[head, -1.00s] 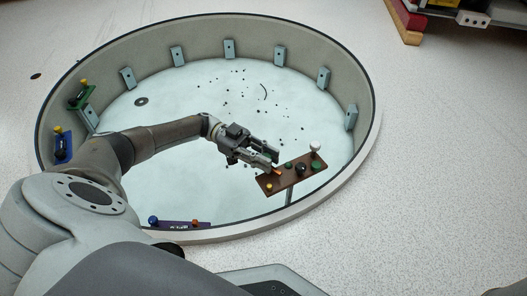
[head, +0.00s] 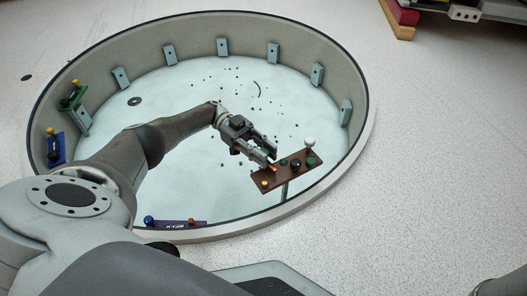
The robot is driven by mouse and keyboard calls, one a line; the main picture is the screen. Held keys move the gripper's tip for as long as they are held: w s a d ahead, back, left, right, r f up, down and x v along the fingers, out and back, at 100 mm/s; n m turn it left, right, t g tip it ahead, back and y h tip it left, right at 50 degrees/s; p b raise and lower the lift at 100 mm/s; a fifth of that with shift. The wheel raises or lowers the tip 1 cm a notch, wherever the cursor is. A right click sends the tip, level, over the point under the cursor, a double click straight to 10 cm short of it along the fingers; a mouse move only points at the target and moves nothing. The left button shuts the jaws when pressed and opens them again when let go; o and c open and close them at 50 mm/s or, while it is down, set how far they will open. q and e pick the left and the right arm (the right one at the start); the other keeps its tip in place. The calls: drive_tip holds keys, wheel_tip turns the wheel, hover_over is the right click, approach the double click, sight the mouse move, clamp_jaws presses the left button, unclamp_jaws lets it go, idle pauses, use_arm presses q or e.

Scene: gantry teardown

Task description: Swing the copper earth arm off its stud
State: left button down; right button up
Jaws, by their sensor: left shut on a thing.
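The copper earth arm (head: 272,168) shows as a small orange-copper piece on a brown board (head: 285,178), which stands on a post at the near right inside the round pit. My left gripper (head: 268,160) reaches in from the left, and its fingers are shut on the copper arm at the board's upper left edge. The stud is not clearly visible; the fingers cover that part. The board also bears a yellow knob (head: 264,184), a white ball knob (head: 310,142), a black knob (head: 295,164) and green knobs (head: 311,162). My right gripper is not in view.
A green panel (head: 71,97), a blue panel (head: 55,148) and a purple panel (head: 175,224) sit at the left and near edge. Dark specks dot the pale floor.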

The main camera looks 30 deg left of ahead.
use_arm(q)
drive_tip(key=shift+d, duration=0.15)
drive_tip(key=c, duration=1.2)
unclamp_jaws()
drive_tip(key=shift+r, duration=0.5)
wheel_tip(320, 180, up, 9)
drive_tip(key=shift+f, duration=0.1)
